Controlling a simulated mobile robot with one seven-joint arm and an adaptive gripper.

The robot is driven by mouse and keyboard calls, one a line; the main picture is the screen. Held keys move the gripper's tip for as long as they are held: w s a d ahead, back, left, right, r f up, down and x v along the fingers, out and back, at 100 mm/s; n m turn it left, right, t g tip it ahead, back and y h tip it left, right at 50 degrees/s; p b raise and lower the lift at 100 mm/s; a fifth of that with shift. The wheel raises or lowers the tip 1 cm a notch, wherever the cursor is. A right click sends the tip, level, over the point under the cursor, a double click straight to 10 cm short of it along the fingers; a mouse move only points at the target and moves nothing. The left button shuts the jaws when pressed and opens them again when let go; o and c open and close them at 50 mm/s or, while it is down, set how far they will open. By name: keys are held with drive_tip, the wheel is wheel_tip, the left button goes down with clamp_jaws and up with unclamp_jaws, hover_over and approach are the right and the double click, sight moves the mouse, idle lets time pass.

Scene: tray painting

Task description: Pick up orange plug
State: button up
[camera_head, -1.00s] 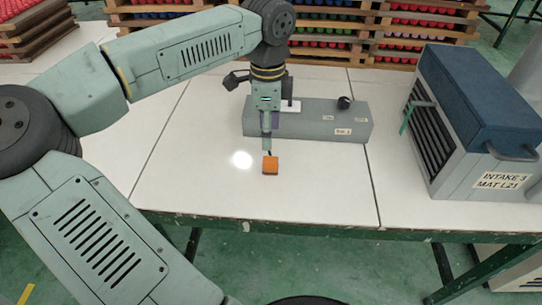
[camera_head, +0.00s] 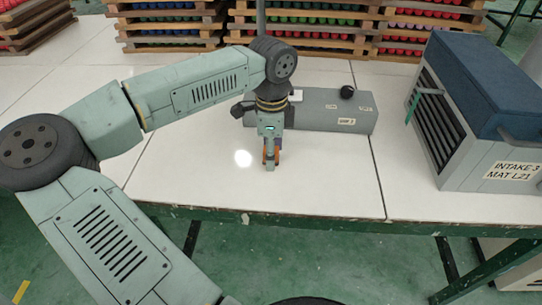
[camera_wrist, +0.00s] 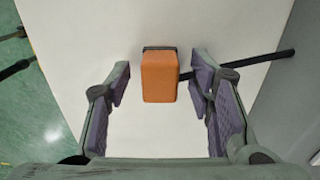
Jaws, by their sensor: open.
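The orange plug (camera_wrist: 159,78) is a small block with a dark end, standing out against the white table in the wrist view. In the head view the orange plug (camera_head: 268,158) is partly hidden by my gripper. My gripper (camera_head: 269,163) is low over the table, pointing down at the plug. In the wrist view my gripper (camera_wrist: 161,92) is open, with one purple-padded finger on each side of the plug and a gap between each finger and it.
A grey box (camera_head: 325,112) with labels and a black knob lies just behind my gripper. A large blue-topped intake unit (camera_head: 480,120) stands at the right. Stacked wooden trays (camera_head: 330,40) line the back. The table's front edge (camera_head: 300,214) is near; the table at left is clear.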

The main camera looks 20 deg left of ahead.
clamp_jaws()
idle(0.5)
drive_tip(key=shift+r, duration=0.2)
